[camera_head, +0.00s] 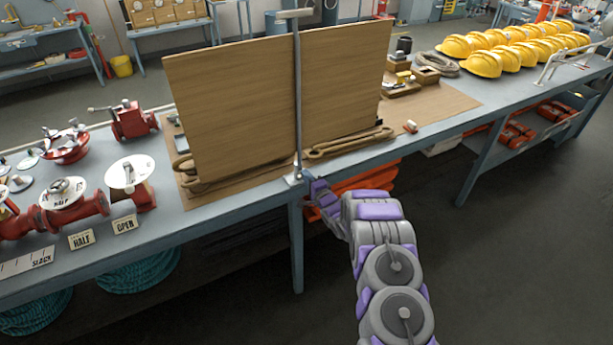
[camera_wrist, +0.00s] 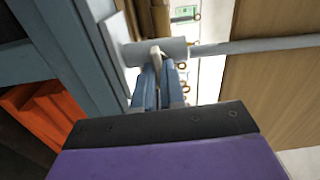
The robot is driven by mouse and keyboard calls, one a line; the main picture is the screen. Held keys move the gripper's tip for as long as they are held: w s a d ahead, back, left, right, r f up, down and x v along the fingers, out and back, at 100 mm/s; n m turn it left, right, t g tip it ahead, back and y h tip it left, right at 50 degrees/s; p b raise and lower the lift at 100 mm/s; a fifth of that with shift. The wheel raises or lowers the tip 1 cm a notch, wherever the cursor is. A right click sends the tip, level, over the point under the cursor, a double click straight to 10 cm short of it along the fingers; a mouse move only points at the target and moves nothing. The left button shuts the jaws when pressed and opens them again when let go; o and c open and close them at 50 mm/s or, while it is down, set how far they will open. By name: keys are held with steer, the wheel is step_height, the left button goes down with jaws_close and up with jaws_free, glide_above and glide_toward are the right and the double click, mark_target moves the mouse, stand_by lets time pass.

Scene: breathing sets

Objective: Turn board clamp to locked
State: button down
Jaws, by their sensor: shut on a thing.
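A large wooden board (camera_head: 240,100) stands upright on the workbench, with a thin grey metal clamp post (camera_head: 298,110) running up its near face to a short crossbar at the top. The clamp's foot (camera_head: 292,178) sits at the bench's front edge. My gripper (camera_head: 308,176) is at this foot, its fingertips partly hidden in the head view. In the wrist view my gripper (camera_wrist: 160,74) is shut on a small pale lever (camera_wrist: 155,54) that sticks out from the clamp's grey cylinder (camera_wrist: 163,50). I cannot tell whether the clamp is locked.
Red valves and fittings (camera_head: 70,205) with labels stand left on the bench. Brown rope (camera_head: 350,140) lies by the board's foot. Yellow helmets (camera_head: 484,63) fill the right end. Orange items (camera_head: 372,180) lie below the bench. The floor (camera_head: 530,220) at right front is clear.

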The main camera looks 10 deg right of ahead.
steer(key=shift+d+m, duration=0.2)
steer(key=shift+m, duration=0.2)
steer(key=c, duration=1.4)
jaws_free()
steer(key=shift+w+f, duration=0.1)
steer(key=shift+f, duration=0.1)
steer(key=shift+o, duration=0.9)
steer(key=shift+r, duration=0.1)
steer(key=v, duration=1.7)
steer(key=shift+s+d, duration=0.15)
steer(key=shift+s, duration=0.05)
